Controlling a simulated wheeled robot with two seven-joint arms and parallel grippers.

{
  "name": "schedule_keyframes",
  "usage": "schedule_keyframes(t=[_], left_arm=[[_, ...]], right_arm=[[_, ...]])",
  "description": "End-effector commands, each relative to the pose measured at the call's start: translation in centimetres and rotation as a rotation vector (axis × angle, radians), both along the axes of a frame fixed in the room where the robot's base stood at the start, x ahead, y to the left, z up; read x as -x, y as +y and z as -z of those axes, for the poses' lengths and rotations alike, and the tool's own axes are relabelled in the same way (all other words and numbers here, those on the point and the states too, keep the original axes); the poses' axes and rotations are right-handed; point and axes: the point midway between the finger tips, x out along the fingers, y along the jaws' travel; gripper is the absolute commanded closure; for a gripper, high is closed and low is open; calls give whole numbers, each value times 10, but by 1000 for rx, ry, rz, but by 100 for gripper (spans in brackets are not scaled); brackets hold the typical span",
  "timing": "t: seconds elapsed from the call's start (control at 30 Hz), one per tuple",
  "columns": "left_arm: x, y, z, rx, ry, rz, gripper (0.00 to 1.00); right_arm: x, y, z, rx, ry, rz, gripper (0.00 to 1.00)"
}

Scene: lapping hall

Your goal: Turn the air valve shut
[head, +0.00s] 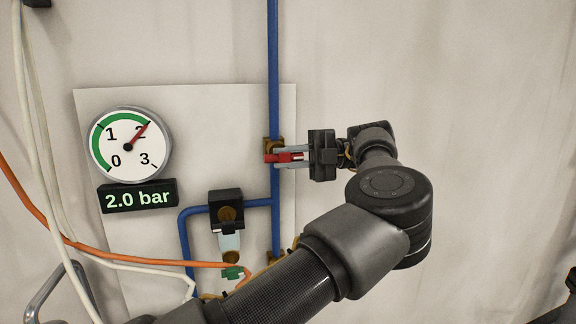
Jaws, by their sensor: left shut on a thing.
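The air valve (273,146) is a brass body on a vertical blue pipe. Its red handle (274,157) points sideways to the right, across the pipe. My left gripper (291,157) is shut on the red handle, coming from the right side. The fingers cover part of the handle. A round gauge (130,144) on the left has its red needle close to 2, and the display (138,196) under it reads 2.0 bar. My right gripper is not in view.
A black filter unit (226,209) sits on the blue branch pipe (186,240) below the valve. An orange hose (130,256) and white cables (38,150) hang across the lower left. The wall right of my gripper is bare.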

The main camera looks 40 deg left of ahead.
Motion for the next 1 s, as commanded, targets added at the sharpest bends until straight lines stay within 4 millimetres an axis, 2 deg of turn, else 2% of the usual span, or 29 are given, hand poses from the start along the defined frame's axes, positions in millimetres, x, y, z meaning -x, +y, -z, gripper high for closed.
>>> schedule_keyframes(t=[0.43, 0.47, 0.6, 1.0], left_arm=[[0, 0, 0, -4, 7, 1, 100], [0, 0, 0, -3, 6, 0, 79], [0, 0, 0, -3, 6, 0, 61], [1, 0, 0, -3, 6, -11, 61]], right_arm=[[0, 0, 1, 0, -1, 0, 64], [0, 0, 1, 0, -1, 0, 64], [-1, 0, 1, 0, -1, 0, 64], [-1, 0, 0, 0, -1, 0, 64]])
